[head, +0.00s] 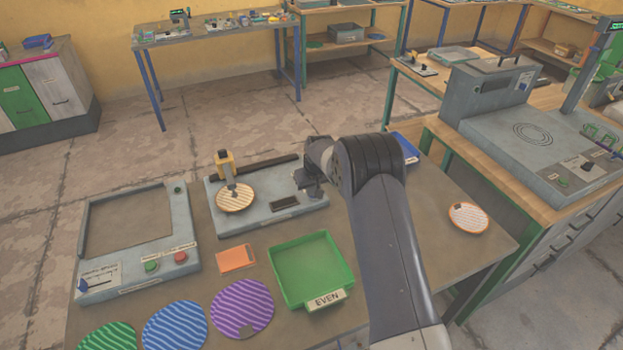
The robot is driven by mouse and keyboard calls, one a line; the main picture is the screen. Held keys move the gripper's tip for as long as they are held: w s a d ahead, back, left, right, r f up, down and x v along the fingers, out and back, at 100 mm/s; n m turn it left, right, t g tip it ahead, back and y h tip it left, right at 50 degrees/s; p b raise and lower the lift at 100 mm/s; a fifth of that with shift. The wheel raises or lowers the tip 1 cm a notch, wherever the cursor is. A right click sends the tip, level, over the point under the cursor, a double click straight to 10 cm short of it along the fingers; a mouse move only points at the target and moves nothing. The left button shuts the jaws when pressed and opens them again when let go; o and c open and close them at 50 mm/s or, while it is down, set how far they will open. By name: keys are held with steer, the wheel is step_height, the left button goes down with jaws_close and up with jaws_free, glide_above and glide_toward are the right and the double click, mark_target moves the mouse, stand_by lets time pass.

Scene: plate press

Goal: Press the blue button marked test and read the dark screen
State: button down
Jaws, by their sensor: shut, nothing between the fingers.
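A grey test device (222,222) stands at the back of the near table. It has a yellow-topped post (225,163) over a round striped plate (235,205). A small dark screen (286,203) is set in its right half; I cannot make out any reading on it. My gripper (313,192) is shut and empty, pointing down at the device's right end, to the right of the screen. I cannot tell whether it touches the device. I see no blue button on the device; my gripper and arm cover part of its right end.
Left is a grey frame (185,215) with green (151,266) and red (181,257) buttons. In front lie an orange card (236,259), a green tray (300,246) marked EVEN and round striped mats (242,307). An orange-rimmed plate (468,217) lies right of my arm.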

steer(key=shift+f, duration=0.2)
steer(key=shift+f+b, duration=0.7)
steer(key=shift+b, duration=0.25)
steer(key=shift+s+f+b, duration=0.25)
steer(key=shift+b, duration=0.2)
steer(key=shift+s+d+f, duration=0.1)
steer(key=r, duration=0.1)
steer(key=r+p, duration=0.1)
steer(key=r, duration=0.3)
steer(key=shift+w+p, duration=0.25)
steer(key=shift+p, duration=0.1)
steer(key=b+v, duration=0.2)
steer(key=v, duration=0.8)
steer(key=shift+r, duration=0.2)
steer(key=shift+w, duration=0.1)
